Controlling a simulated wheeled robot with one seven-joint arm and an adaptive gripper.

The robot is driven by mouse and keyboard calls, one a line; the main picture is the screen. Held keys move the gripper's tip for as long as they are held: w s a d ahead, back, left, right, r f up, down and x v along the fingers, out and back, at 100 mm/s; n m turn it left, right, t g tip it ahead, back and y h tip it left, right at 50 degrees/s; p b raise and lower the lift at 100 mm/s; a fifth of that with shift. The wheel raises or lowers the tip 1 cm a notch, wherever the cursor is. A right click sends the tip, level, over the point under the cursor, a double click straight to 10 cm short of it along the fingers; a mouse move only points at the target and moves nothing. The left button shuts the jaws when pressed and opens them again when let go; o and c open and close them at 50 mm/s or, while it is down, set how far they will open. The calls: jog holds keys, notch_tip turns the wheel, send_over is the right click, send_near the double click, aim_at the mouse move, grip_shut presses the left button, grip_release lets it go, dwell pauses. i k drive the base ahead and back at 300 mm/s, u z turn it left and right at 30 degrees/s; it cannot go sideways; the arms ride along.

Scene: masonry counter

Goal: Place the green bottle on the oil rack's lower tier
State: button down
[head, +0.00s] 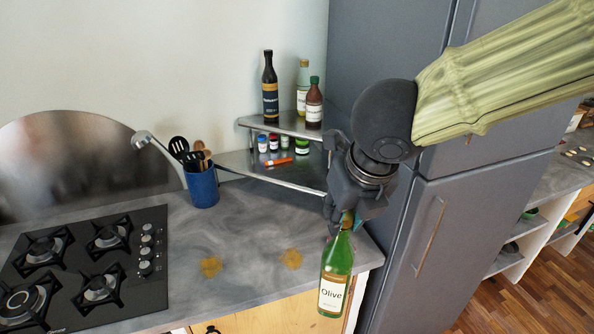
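The green bottle (337,262), with a cream "Olive" label, hangs upright from my gripper (349,214) in the head view. My gripper is shut on its neck and holds it in front of the counter's right end. The two-tier corner oil rack stands behind and to the left of my gripper. Its upper tier (285,125) holds a dark bottle, a pale bottle and a brown bottle. Its lower tier (245,161) holds several small jars and an orange tube. The right part of the lower tier is hidden by my gripper.
A blue utensil holder (202,187) with a ladle and spoons stands left of the rack. A black gas hob (95,265) is at the left of the grey counter (240,235). The grey fridge (455,190) is close on the right. Two yellowish stains mark the otherwise clear front counter.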

aim_at(313, 181)
jog(key=z, duration=0.05)
jog(key=i, duration=1.25)
